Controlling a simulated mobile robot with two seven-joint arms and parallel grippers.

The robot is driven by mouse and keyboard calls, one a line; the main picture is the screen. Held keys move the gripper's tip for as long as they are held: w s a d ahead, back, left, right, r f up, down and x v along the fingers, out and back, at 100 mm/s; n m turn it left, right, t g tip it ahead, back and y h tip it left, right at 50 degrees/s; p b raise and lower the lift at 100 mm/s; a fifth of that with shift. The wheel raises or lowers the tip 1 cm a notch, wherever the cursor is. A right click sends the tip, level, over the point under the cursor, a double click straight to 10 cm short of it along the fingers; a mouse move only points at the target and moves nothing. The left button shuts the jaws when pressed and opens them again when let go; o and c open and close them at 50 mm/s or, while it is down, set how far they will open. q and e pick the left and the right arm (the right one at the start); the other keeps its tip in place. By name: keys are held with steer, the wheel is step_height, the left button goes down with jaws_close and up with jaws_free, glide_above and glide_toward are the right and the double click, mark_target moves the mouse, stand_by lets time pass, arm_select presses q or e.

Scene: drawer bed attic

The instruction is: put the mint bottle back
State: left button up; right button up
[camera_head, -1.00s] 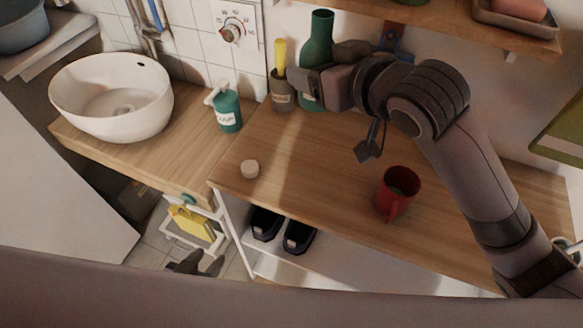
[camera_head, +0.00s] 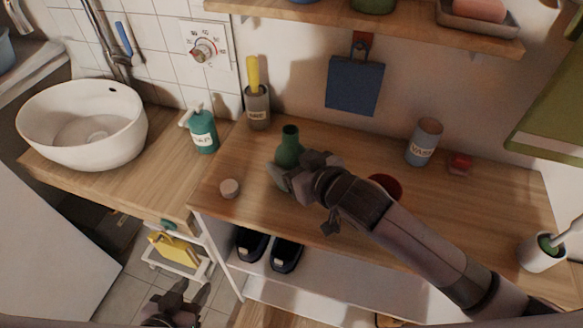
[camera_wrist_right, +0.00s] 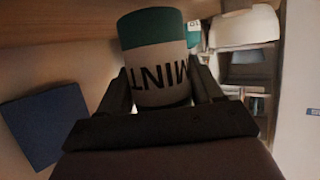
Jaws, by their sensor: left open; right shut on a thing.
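The green mint bottle (camera_head: 289,146) is upright over the wooden counter (camera_head: 330,258), left of the red mug; I cannot tell whether its base touches the wood. My right gripper (camera_head: 284,176) is shut around its lower body. In the right wrist view the bottle (camera_wrist_right: 158,58) stands between the fingers, with a white "MINT" label and green top part. My left gripper (camera_head: 186,298) is open and empty, low at the bottom edge, below the counter.
A red mug (camera_head: 385,184) is partly hidden behind my right arm. A small round beige piece (camera_head: 229,188) lies left of the bottle. A labelled grey cup (camera_head: 257,106), teal soap dispenser (camera_head: 203,131) and blue-grey vase (camera_head: 423,142) stand around. A shelf (camera_head: 370,18) overhangs the back.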

steer(key=shift+f, duration=0.9)
steer(key=shift+f, duration=0.15)
steer(key=o, duration=1.1)
steer(key=shift+r, duration=0.2)
steer(key=v, duration=1.2)
steer(key=shift+f, duration=0.1)
